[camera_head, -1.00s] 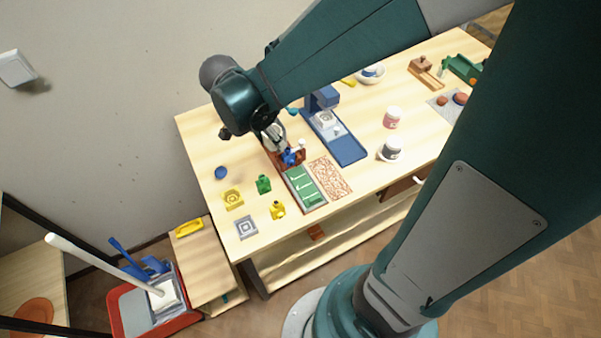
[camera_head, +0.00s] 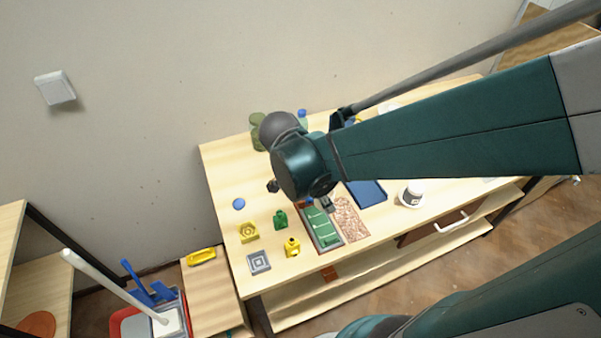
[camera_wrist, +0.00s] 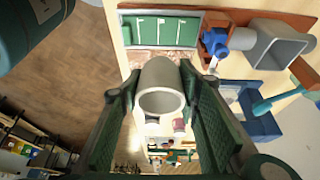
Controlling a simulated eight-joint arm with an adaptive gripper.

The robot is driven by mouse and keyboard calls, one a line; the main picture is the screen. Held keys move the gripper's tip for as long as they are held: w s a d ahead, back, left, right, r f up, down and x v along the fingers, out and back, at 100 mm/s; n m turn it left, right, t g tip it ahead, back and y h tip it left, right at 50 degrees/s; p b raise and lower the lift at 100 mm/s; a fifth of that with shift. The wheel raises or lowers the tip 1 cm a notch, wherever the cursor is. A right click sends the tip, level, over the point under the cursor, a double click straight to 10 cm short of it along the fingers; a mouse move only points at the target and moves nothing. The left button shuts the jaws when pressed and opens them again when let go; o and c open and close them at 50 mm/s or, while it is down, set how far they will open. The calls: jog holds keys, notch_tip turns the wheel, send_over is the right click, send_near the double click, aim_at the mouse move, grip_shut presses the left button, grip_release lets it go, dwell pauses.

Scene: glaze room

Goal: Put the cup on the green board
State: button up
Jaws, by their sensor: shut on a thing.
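A pale grey cup (camera_wrist: 160,72), like a short open cylinder, shows in the wrist view between the fingertips. My gripper (camera_wrist: 159,82) is shut on it, with one dark green finger on each side. The cup's open end faces the camera. The green board (camera_wrist: 165,31) with white marks lies beyond the cup in the wrist view, apart from it in the picture. In the head view the green board (camera_head: 320,228) lies near the table's front edge, below my wrist. There my arm hides most of the gripper, and I cannot make out the held cup.
A speckled brown panel (camera_head: 347,218) lies right of the board, with a blue tray (camera_head: 367,194) beyond. A green piece (camera_head: 281,219) and a yellow piece (camera_head: 292,247) stand left. A white and dark cup-like thing (camera_head: 412,194) is at right. Bare tabletop shows at far left.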

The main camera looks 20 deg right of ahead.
jog(key=shift+f+b, duration=0.55)
jog(key=shift+f, duration=2.4)
jog(key=shift+f+b, duration=0.45)
jog(key=shift+f, duration=1.6)
jog(key=shift+f, duration=0.15)
jog(key=o, duration=0.9)
jog(key=shift+p+v, duration=1.05)
jog(key=shift+v, duration=5.1)
